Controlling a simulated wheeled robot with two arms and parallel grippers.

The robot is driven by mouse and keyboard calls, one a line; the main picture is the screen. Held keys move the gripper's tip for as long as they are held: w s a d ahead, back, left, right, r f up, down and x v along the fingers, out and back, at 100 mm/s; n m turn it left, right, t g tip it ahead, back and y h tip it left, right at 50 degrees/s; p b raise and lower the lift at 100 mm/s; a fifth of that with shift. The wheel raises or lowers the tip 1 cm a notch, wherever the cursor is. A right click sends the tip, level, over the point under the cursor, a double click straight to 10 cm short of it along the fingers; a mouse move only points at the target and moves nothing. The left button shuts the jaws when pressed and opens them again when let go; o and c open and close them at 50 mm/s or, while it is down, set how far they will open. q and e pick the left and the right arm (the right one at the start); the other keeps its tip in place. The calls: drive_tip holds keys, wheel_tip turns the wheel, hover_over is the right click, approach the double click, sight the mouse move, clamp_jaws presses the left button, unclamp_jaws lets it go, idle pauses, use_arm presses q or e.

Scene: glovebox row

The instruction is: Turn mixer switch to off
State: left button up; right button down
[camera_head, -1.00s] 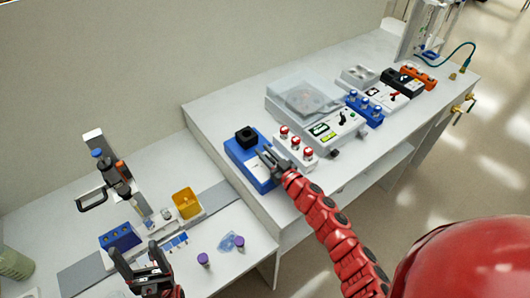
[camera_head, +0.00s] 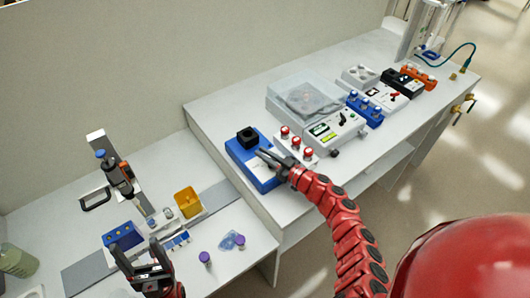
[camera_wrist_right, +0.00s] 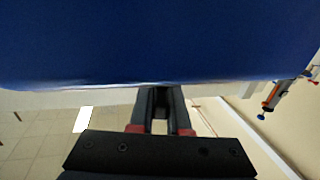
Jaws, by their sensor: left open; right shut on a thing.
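The mixer (camera_head: 246,163) is a blue box with a black cup on top and a pale front panel, on the raised bench. Its blue body fills the top of the right wrist view (camera_wrist_right: 150,40). My right gripper (camera_head: 268,159) is at the mixer's panel; its fingers (camera_wrist_right: 160,100) are close together against the blue body. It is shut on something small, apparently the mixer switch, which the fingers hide. I cannot read the switch position. My left gripper (camera_head: 138,252) is open and empty over the lower bench at the left.
A white box with red-topped knobs (camera_head: 296,146) stands just right of the mixer, close to my right wrist. Beyond are a clear-lidded device (camera_head: 303,97) and a blue knob box (camera_head: 366,109). A yellow bin (camera_head: 188,203) and purple-capped vials (camera_head: 204,257) are on the lower bench.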

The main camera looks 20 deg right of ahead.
drive_tip(key=shift+a+f+n+g+y+b, duration=0.15)
drive_tip(key=shift+n+g+y+b, duration=0.5)
drive_tip(key=shift+b, duration=0.4)
drive_tip(key=shift+f+n+g+y+b, duration=0.1)
drive_tip(key=shift+n+g+y+b, duration=0.4)
drive_tip(key=shift+y+b, duration=0.4)
drive_tip(key=shift+s+a+r+g, duration=0.1)
drive_tip(key=shift+s+r+g, duration=0.05)
drive_tip(key=shift+s+g, duration=0.1)
drive_tip(key=c, duration=0.9)
unclamp_jaws()
